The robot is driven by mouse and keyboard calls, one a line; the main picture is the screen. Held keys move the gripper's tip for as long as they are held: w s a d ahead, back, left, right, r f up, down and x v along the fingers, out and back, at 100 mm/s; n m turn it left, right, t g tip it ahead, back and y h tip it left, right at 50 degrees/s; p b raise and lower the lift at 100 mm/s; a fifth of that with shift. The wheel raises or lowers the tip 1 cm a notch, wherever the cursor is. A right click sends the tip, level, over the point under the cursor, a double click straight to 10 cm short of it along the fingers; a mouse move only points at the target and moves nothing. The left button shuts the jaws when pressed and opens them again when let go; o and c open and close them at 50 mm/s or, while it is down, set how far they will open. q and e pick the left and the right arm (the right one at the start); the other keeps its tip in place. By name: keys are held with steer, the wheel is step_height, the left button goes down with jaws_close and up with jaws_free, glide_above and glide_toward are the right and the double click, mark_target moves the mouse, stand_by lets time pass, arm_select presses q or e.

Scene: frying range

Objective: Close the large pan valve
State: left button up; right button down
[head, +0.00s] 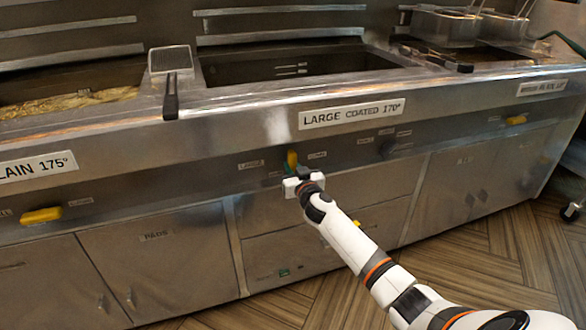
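The large pan valve (292,158) is a small yellow handle on the front panel, below the sign reading LARGE COATED 170°. Its visible part points upward, close to vertical. My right gripper (298,172) reaches in from the lower right, right at the valve. The gripper's white body covers the area just below the handle. Its fingertips are small and partly hidden, so I cannot tell whether they touch or grip the handle. My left gripper is not in view.
Other yellow valve handles (41,215) lie horizontal at the left and at the right (516,120).

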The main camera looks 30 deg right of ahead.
steer(key=shift+n, duration=0.3)
steer(key=n, duration=0.3)
steer(key=shift+n, duration=0.3)
steer(key=n, duration=0.4)
steer(key=shift+d+r+n+p, duration=0.1)
steer(key=shift+n+p, duration=0.2)
steer(key=shift+p, duration=0.1)
steer(key=n, duration=0.4)
steer(key=shift+n, duration=0.3)
steer(key=n, duration=0.4)
steer(key=shift+n+p, duration=0.3)
steer(key=shift+p, duration=0.05)
steer(key=c, duration=1.3)
jaws_free()
steer(key=shift+r, duration=0.1)
